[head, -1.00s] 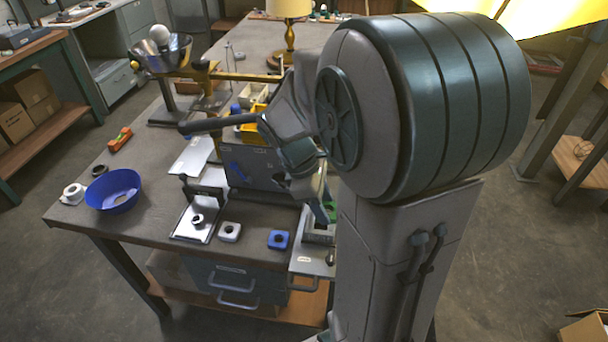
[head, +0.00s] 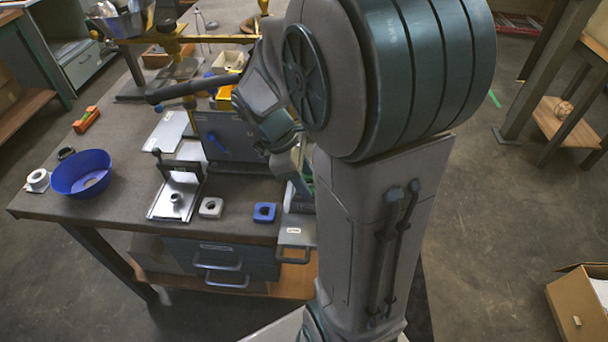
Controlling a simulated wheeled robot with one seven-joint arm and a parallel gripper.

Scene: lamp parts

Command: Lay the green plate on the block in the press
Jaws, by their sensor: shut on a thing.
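My gripper (head: 298,182) is low over the right front part of the bench, mostly hidden behind my own arm. It is shut, and a small bit of the green plate (head: 308,181) shows at its fingertips. Most of the plate is hidden. The press appears to be the dark frame with a handle on a bright metal base (head: 160,205), left of my gripper. A small dark ringed piece (head: 176,198) sits on that base; I cannot tell if it is the block.
A white square piece (head: 211,208) and a blue square piece (head: 264,212) lie along the front edge, between the press and my gripper. A grey box (head: 228,135) stands behind. A blue bowl (head: 82,174) is at the left. An open carton (head: 580,310) is on the floor.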

